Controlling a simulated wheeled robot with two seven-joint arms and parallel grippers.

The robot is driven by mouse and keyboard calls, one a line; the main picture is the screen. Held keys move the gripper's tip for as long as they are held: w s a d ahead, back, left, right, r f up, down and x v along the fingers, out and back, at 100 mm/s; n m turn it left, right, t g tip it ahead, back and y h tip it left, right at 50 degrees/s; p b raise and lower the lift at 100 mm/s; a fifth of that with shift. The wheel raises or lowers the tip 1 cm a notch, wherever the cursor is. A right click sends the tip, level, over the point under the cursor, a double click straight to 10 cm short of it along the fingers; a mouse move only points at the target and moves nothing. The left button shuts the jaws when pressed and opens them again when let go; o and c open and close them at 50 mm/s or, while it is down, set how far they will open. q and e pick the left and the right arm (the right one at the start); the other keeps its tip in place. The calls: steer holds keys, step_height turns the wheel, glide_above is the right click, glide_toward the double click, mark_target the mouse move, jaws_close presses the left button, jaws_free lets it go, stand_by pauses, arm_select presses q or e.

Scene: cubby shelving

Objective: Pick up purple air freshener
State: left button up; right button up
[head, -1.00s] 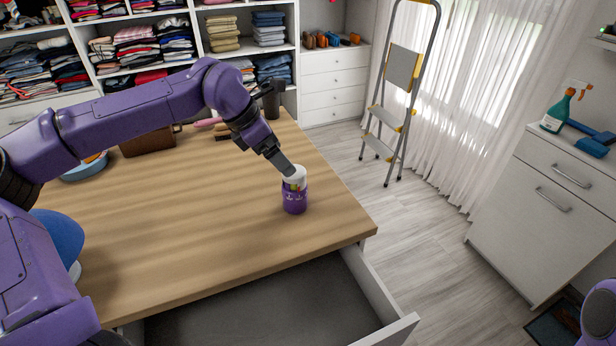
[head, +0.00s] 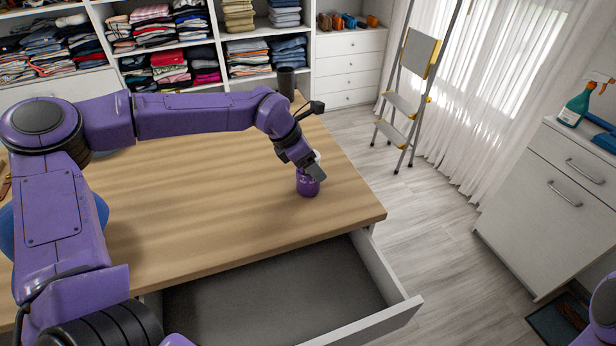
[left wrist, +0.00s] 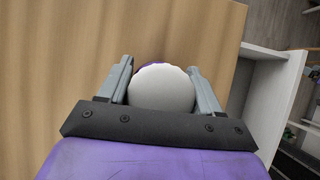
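The purple air freshener (head: 308,187) is a small can with a white cap, standing upright on the wooden tabletop (head: 230,225) near its right end. My left gripper (head: 312,172) is down at its top and hides part of the cap in the head view. In the left wrist view the round white cap (left wrist: 162,88) lies between the two fingers of my left gripper (left wrist: 161,65), one on each side. The fingers are apart; any contact with the cap is hard to make out. My right gripper is not in view.
An open, empty-looking drawer (head: 270,290) sticks out below the table's front edge. A dark cup (head: 286,82) stands at the table's far edge. A stepladder (head: 408,95) and a white cabinet (head: 550,205) stand to the right. The tabletop around the can is clear.

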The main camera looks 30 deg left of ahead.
arm_select(q)
steer(key=shift+c, duration=1.3)
